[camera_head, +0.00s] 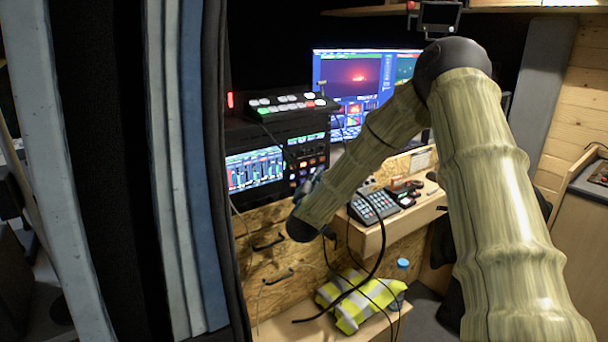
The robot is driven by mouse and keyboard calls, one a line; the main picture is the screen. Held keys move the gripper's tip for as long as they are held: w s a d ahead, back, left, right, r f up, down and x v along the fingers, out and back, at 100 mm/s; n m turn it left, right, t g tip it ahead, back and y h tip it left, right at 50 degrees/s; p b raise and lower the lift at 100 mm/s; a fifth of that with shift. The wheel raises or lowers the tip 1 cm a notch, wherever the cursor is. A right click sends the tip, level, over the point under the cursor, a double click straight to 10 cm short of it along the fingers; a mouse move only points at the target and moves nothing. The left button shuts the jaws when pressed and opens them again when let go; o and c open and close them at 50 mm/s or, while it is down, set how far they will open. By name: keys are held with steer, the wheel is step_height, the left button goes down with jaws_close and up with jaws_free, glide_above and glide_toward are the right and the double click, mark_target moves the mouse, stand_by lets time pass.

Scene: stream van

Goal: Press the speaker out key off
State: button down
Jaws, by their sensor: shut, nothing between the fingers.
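The rack audio unit (256,168) with a lit meter screen stands left of centre. A column of small lit keys (310,163) is at its right end. The labels are too small to read, so I cannot tell which one is the speaker out key or whether it is lit. My arm reaches down from the upper right to a dark wrist. My gripper (308,184) shows only in part beside the wrist, just below these keys. It is shut with nothing in it. Its fingertips are hard to make out, and I cannot tell whether they touch the unit.
A switcher panel (290,104) with lit buttons sits above the unit, before a monitor (362,80). A keypad (373,205) stands on the wooden desk right of my wrist. Black cables loop near the wrist. A yellow vest (350,300) lies below. Curtains (190,170) close the left side.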

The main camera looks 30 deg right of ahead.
steer(key=shift+s+d, duration=0.15)
steer(key=shift+s, duration=1.8)
steer(key=c, duration=2.2)
jaws_free()
